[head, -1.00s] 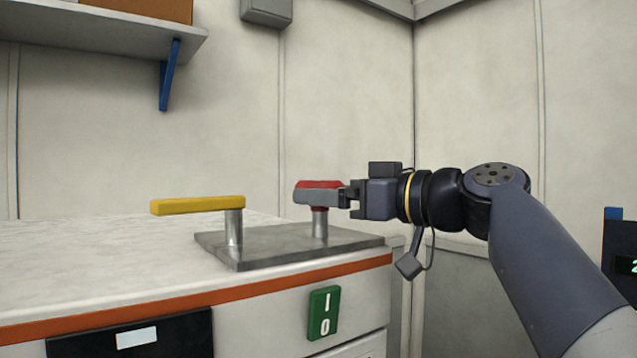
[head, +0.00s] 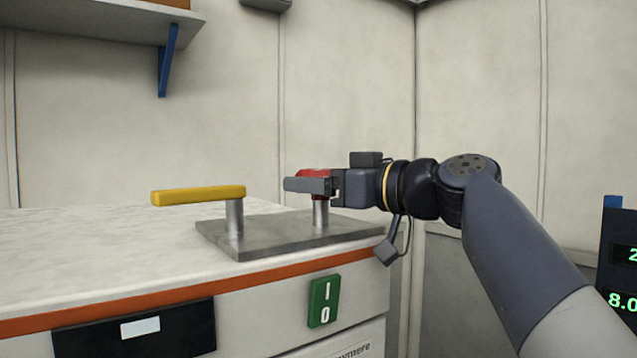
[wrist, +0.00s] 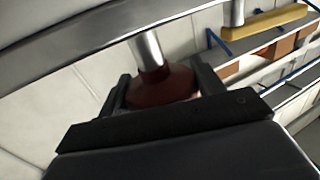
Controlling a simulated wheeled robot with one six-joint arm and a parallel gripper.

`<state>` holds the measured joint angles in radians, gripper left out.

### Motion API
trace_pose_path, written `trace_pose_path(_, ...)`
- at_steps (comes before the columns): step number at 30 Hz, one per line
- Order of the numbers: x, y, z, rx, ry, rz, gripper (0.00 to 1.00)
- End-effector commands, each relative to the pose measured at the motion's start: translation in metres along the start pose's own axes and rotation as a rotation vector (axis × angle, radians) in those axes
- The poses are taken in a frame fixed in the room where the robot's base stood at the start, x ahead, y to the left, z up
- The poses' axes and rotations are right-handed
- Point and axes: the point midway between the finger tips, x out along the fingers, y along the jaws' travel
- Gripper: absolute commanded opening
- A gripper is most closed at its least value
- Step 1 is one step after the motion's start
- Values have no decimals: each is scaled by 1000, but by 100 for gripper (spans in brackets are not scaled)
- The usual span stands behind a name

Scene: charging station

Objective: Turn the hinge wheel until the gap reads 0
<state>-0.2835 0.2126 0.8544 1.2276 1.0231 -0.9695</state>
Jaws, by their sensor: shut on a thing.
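A red handle (head: 316,172) sits on a short metal post at the right of a grey metal plate (head: 300,236) on the counter; it may be the hinge wheel. My gripper (head: 308,185) reaches it from the right, roughly level, and is shut on it. A finger covers much of the red part in the head view. In the wrist view the dark red part (wrist: 163,87) lies between the two fingers, with its post beyond. A display (head: 622,275) at the right edge is cut off; "2" and "8.0" show in green, and no gap label is readable.
A yellow lever (head: 198,195) on its own post stands at the plate's left. A green block marked 1 and 0 (head: 324,301) is on the counter front. A shelf (head: 95,25) with a blue bracket hangs at upper left. The white countertop (head: 90,250) at left is clear.

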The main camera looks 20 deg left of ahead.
Motion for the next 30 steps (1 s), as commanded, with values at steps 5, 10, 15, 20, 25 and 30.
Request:
trace_pose_path(5, 0, 0, 0, 0, 0, -1, 41)
trace_pose_path(10, 1, 1, 0, 2, -1, -50, 41)
trace_pose_path(15, 1, 2, -1, 3, -1, -182, 41)
trace_pose_path(20, 1, 1, -3, 4, -1, -314, 41)
trace_pose_path(25, 0, -1, -3, 2, 1, -402, 41)
trace_pose_path(30, 0, -2, -1, 0, 2, -422, 41)
